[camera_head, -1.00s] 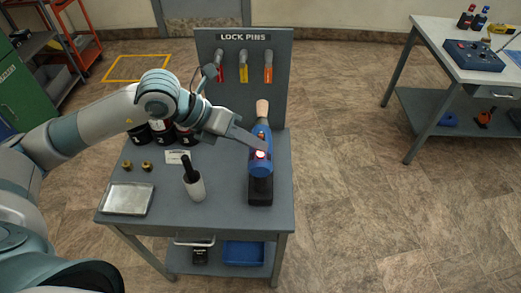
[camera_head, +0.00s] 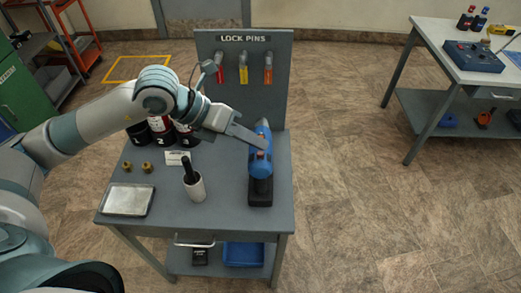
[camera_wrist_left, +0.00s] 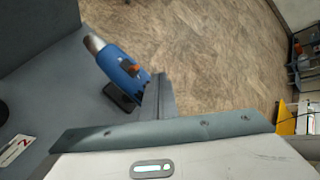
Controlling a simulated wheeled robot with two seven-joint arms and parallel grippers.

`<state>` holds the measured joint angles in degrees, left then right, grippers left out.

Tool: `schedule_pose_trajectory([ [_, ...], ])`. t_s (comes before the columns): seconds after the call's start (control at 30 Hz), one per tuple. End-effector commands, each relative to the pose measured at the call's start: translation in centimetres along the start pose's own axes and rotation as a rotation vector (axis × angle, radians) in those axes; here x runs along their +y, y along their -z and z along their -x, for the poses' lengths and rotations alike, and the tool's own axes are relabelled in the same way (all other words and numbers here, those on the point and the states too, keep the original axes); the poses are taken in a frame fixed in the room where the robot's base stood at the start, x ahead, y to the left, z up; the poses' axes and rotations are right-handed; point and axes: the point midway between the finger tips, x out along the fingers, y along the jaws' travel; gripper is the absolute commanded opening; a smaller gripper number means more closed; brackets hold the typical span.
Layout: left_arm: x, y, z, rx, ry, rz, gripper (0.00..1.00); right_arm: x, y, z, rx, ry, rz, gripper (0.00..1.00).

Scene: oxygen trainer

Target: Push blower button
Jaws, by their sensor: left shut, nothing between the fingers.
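The blue blower (camera_head: 261,165) stands on its black base (camera_head: 260,192) at the right side of the grey bench. In the left wrist view, the blower (camera_wrist_left: 117,64) shows a grey metal nozzle (camera_wrist_left: 94,43) and an orange-red button (camera_wrist_left: 133,69) on its body. No glow shows on it. My left gripper (camera_head: 262,144) is shut and empty, its fingertips over the blower's upper body. In the left wrist view, the shut fingers (camera_wrist_left: 159,92) are close beside the blower; I cannot tell if they touch it. My right gripper is not in view.
The bench (camera_head: 225,205) also holds a metal tray (camera_head: 128,200), a white holder with a black handle (camera_head: 195,187), brass fittings (camera_head: 147,167) and dark cans (camera_head: 162,133). A lock-pin panel (camera_head: 243,95) rises behind. The floor right of the bench is clear.

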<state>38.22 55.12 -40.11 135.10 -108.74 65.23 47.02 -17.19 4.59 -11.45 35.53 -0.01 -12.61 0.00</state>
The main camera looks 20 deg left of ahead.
Motion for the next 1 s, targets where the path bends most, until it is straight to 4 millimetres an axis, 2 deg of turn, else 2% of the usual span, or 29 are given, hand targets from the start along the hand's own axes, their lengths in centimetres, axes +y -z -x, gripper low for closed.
schedule_pose_trajectory([
  [0.37,-0.2,-0.2,0.2,-0.001,0.0,-0.001,0.0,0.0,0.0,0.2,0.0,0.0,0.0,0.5],
  [1.0,-2.7,-2.7,3.7,-0.001,-0.001,-0.002,0.0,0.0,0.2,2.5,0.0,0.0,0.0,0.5],
])
